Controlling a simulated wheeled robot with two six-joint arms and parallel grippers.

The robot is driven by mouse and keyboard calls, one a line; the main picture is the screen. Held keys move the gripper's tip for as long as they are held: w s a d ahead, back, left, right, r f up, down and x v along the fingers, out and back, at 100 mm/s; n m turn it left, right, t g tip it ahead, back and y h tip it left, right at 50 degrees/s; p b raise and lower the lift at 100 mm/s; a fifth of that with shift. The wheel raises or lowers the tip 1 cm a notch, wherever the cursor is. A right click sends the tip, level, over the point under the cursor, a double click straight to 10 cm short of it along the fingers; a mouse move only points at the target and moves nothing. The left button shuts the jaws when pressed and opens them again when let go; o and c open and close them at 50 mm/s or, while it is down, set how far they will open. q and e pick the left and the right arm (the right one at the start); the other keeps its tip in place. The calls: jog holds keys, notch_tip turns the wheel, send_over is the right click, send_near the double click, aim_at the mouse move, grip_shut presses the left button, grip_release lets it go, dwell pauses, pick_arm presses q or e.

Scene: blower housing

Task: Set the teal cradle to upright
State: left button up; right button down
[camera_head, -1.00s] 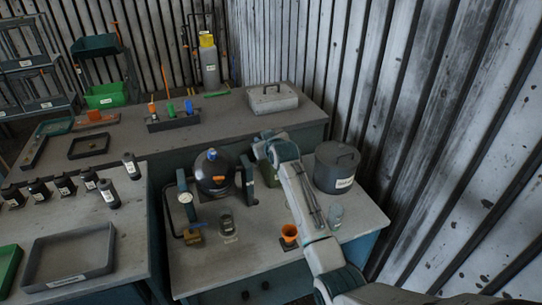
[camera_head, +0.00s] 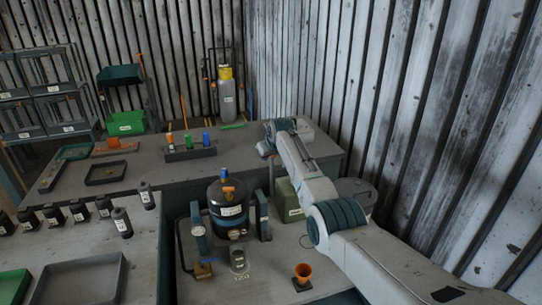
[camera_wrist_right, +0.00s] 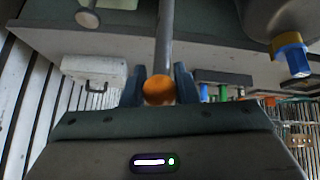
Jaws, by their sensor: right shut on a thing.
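The teal cradle (camera_head: 262,213) stands on the near bench in the head view, with a dark vessel (camera_head: 230,210) between its side posts. The vessel looks roughly upright, with a blue cap (camera_head: 224,172) on top and a white label in front. My right gripper (camera_head: 267,150) is just above and right of the vessel. In the right wrist view, my right gripper (camera_wrist_right: 158,86) is shut around an orange knob (camera_wrist_right: 158,92) at the end of a grey lever (camera_wrist_right: 164,40). A blue and yellow cap (camera_wrist_right: 291,52) shows beside it. My left gripper is out of view.
An orange cup (camera_head: 302,274) and a small clear jar (camera_head: 239,262) stand in front of the cradle. A green box (camera_head: 288,205) and a grey lidded pot (camera_head: 357,190) are to the right, partly behind my arm. A corrugated wall (camera_head: 440,120) bounds the right side.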

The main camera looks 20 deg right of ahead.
jog(key=shift+w+f, duration=0.15)
jog(key=shift+f, duration=0.05)
dwell(0.5)
jog(key=c, duration=1.3)
grip_release()
jog(key=shift+o, duration=0.7)
jog(key=shift+w+f, duration=0.1)
jog(key=shift+w, duration=0.15)
jog(key=shift+v, duration=1.2)
jog(key=b+v, duration=0.3)
jog(key=v, duration=0.5)
jog(key=shift+r, duration=0.2)
